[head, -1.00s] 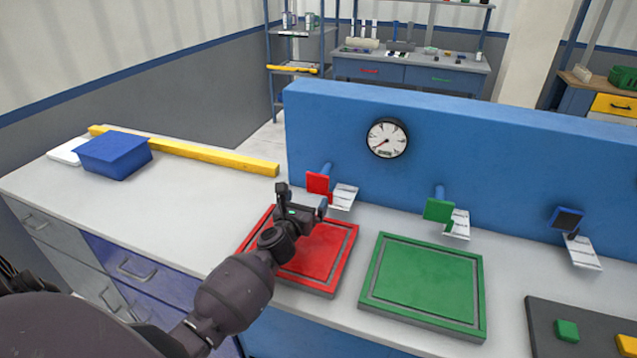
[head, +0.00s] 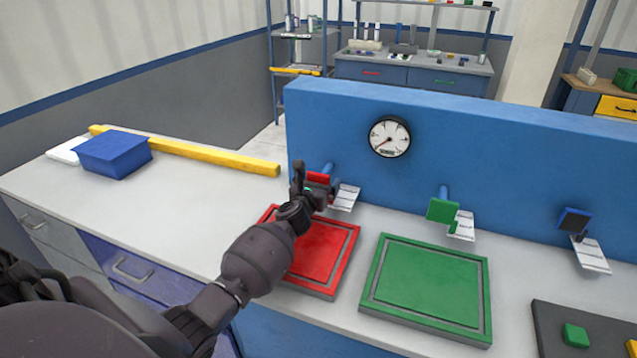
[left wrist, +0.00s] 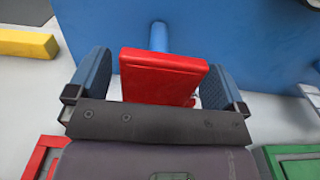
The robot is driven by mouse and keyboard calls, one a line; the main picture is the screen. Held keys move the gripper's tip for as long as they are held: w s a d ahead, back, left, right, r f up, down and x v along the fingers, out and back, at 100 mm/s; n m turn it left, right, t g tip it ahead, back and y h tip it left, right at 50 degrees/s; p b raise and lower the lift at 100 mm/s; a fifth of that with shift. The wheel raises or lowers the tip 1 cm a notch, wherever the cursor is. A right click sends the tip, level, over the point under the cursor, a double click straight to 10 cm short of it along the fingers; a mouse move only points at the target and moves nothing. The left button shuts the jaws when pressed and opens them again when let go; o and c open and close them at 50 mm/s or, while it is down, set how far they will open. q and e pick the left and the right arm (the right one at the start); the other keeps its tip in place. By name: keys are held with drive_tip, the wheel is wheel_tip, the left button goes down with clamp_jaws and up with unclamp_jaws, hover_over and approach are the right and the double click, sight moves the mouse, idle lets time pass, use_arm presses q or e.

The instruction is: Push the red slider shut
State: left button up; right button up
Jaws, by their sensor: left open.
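The red slider (head: 318,177) sits on a blue rod that comes out of the blue wall panel, above a white scale plate (head: 345,197). My left gripper (head: 316,186) is in front of it and hides its lower part in the head view. In the left wrist view the red slider (left wrist: 163,75) lies between the two blue fingers of my left gripper (left wrist: 158,84). The fingers are open, with a gap visible on each side of it. The blue rod (left wrist: 158,37) shows behind the slider. My right gripper is not in view.
A red framed pad (head: 322,255) lies under my left arm and a green framed pad (head: 425,285) to its right. Green (head: 442,210) and blue (head: 574,220) sliders stand further right. A gauge (head: 389,137) is on the panel. A blue box (head: 114,154) and yellow bar (head: 215,158) lie left.

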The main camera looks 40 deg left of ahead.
use_arm(q)
drive_tip(key=c, duration=1.3)
drive_tip(key=shift+w, duration=0.25)
drive_tip(key=b+x, duration=0.1)
drive_tip(key=x, duration=0.2)
drive_tip(key=shift+f, duration=0.1)
drive_tip(key=shift+w+a, duration=0.15)
drive_tip(key=shift+w, duration=0.15)
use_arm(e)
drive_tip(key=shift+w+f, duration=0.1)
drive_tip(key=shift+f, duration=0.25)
use_arm(q)
drive_tip(key=o, duration=1.3)
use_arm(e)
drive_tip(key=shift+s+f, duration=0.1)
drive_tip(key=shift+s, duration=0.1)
use_arm(q)
drive_tip(key=shift+s, duration=0.1)
